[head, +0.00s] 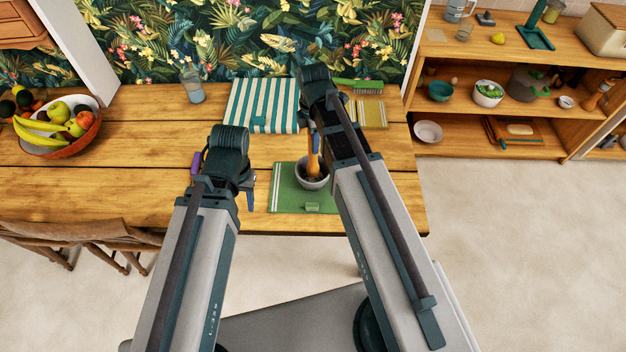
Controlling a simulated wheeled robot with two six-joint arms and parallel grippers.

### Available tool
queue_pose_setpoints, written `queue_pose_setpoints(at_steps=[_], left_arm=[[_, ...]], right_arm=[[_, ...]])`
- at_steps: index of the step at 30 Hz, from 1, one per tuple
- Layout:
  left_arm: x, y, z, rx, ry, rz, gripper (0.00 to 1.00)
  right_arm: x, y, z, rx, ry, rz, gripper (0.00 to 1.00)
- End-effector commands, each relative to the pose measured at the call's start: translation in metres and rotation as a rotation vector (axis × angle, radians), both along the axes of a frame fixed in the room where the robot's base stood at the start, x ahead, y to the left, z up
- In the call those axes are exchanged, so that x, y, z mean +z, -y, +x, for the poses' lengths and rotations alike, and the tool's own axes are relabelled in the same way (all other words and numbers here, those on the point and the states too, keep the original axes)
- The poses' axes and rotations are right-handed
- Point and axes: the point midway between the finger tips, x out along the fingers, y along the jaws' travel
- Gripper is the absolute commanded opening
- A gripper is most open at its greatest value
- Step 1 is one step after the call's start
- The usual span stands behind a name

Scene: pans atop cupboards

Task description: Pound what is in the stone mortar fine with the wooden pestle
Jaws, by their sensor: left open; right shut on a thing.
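The stone mortar (312,183) is a small grey bowl standing on a green cloth (284,190) near the table's front edge. The wooden pestle (314,162) stands roughly upright with its lower end inside the mortar. My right gripper (314,138) is shut on the upper part of the pestle, partly hidden by its own arm. My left gripper (247,192) is open, to the left of the mortar and apart from it, mostly hidden behind its wrist. Dark bits seem to lie in the mortar, but how fine they are cannot be told.
A striped cloth (246,106) lies behind, with a green brush (358,85) and yellow cloth (374,114) to its right. A glass (192,88) and fruit bowl (75,139) stand at left. Shelves (470,110) stand right.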

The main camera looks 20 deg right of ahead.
Motion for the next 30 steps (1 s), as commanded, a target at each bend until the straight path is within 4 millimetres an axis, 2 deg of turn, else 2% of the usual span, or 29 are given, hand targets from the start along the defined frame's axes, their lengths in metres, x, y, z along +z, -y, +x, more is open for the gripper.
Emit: queue_pose_setpoints(at_steps=[30], left_arm=[[-0.027, 0.000, 0.000, 0.000, 0.000, 0.000, 0.50]], right_arm=[[-0.027, 0.000, 0.000, 0.000, 0.000, 0.000, 0.00]])
